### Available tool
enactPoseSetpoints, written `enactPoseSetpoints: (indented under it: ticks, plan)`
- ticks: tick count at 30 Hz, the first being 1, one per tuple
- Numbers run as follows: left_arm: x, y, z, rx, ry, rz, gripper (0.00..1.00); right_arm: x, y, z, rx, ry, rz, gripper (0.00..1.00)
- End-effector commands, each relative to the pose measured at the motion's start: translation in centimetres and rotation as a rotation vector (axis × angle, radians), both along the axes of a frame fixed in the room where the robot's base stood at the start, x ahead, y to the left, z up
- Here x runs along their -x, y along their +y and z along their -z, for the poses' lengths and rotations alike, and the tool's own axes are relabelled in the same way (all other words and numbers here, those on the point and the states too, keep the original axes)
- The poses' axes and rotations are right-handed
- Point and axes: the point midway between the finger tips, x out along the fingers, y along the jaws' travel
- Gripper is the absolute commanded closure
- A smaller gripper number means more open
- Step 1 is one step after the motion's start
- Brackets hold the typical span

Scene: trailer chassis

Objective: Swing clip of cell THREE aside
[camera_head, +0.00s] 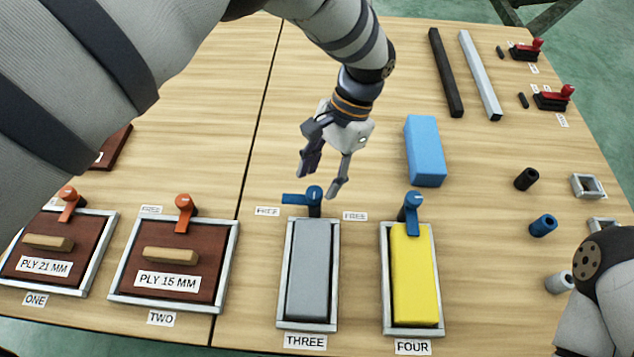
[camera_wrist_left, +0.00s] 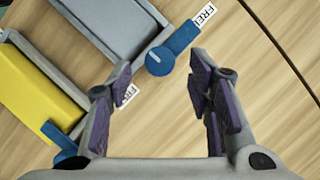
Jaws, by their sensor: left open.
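Cell THREE (camera_head: 333,262) is a light metal frame holding a grey block (camera_head: 309,270). Its blue clip (camera_head: 298,198) sits at the frame's far end, with its lever pointing left, off the block and toward a FREE label (camera_head: 267,211). In the left wrist view, the clip (camera_wrist_left: 178,44) lies just beyond the fingertips, its lever pointing to the upper right at a FREE label. My left gripper (camera_head: 320,182) is open and empty, fingers down, just above and behind the clip; the wrist view shows both fingers (camera_wrist_left: 160,75) spread apart. My right gripper is out of view.
Cell FOUR (camera_head: 384,290) holds a yellow block, its blue clip (camera_head: 411,212) reaching over it. Cells ONE and TWO (camera_head: 232,268) hold brown plates under orange clips. A blue block (camera_head: 425,152) stands behind, right of my left gripper. Dark and light bars lie farther back.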

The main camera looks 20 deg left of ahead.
Motion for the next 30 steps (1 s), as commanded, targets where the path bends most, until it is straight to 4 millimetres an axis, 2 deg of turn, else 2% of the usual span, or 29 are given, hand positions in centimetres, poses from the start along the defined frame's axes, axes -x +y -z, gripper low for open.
enactPoseSetpoints:
  ticks: [3,6,10,15,26,28,29,30]
  plan:
    - [-1.2,-0.7,-3.2,0.001,-0.007,0.001,0.53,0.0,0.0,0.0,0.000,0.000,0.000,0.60]
    - [-2.0,-1.2,-5.5,0.000,-0.004,0.001,0.53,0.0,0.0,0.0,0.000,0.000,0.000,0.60]
    - [-2.7,-1.6,-7.4,-0.001,-0.002,0.002,0.53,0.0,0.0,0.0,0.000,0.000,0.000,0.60]
    - [-3.0,-1.7,-8.3,0.000,0.000,0.001,0.53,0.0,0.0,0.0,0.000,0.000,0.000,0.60]
    - [-3.0,-1.7,-8.4,0.000,0.000,0.001,0.53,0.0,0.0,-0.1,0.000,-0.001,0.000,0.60]
    - [-3.1,-1.7,-9.8,-0.001,-0.012,0.001,0.53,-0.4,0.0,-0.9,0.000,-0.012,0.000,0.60]
    - [-3.2,-1.7,-11.1,-0.001,-0.024,0.001,0.53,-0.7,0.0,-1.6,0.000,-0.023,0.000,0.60]
    - [-3.5,-1.7,-13.4,0.000,-0.042,0.001,0.53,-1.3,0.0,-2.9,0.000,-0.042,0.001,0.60]
